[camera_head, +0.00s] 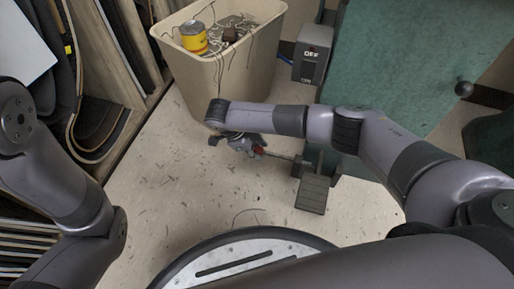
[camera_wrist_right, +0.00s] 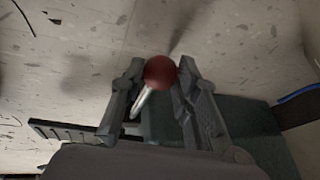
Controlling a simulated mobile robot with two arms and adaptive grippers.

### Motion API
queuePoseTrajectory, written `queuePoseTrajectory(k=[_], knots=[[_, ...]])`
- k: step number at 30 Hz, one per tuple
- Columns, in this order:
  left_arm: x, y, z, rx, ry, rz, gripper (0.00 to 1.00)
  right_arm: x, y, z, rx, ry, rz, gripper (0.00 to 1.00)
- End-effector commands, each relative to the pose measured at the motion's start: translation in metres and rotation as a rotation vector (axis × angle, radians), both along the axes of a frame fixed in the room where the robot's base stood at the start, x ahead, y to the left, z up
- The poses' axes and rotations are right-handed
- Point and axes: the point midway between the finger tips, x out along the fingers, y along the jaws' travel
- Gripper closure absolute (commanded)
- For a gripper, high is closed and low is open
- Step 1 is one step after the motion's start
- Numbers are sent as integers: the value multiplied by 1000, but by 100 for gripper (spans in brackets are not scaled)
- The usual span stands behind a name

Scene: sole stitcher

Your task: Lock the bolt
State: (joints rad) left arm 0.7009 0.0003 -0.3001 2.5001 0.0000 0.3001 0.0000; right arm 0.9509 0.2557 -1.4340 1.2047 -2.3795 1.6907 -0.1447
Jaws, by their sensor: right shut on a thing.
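The bolt's lever shows as a red ball knob (camera_wrist_right: 160,72) on a bright metal rod (camera_wrist_right: 142,102) in the right wrist view. My right gripper (camera_wrist_right: 158,80) has its two fingers on either side of the knob and is shut on it. In the head view the right gripper (camera_head: 248,147) is low beside the green machine (camera_head: 415,60), with a bit of the red knob (camera_head: 259,150) at its fingertips. A thin rod runs from there toward the machine's lower side. The gripper hides part of the lever. My left arm shows at the left, but its gripper is out of view.
A grey foot pedal (camera_head: 313,193) sticks out just right of the right gripper. A beige bin (camera_head: 222,85) with a yellow can (camera_head: 193,38) and wire scraps stands behind. Wooden racks (camera_head: 130,55) stand left. Speckled floor between is clear.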

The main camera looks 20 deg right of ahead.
Motion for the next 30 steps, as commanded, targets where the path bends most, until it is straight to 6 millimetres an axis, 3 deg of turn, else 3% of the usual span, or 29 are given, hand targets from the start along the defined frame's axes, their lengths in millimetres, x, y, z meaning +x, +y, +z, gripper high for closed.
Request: queuePoseTrajectory(k=[5, 13, 28, 29, 30], knots=[[1, 0, 14, 0, 4, 0, 60, -6, -10, 5, -2, 0, 1, 100], [0, 0, 50, -1, -1, -1, 60, -29, -44, 6, -3, 2, -1, 100], [14, 0, 47, 0, 36, 0, 60, -38, -57, 0, -6, 3, -2, 100], [14, 0, 47, 0, 36, 0, 60, -38, -57, 0, -6, 5, -2, 69], [14, 0, 47, 0, 36, 0, 60, -38, -57, 0, -6, 5, -2, 67]])
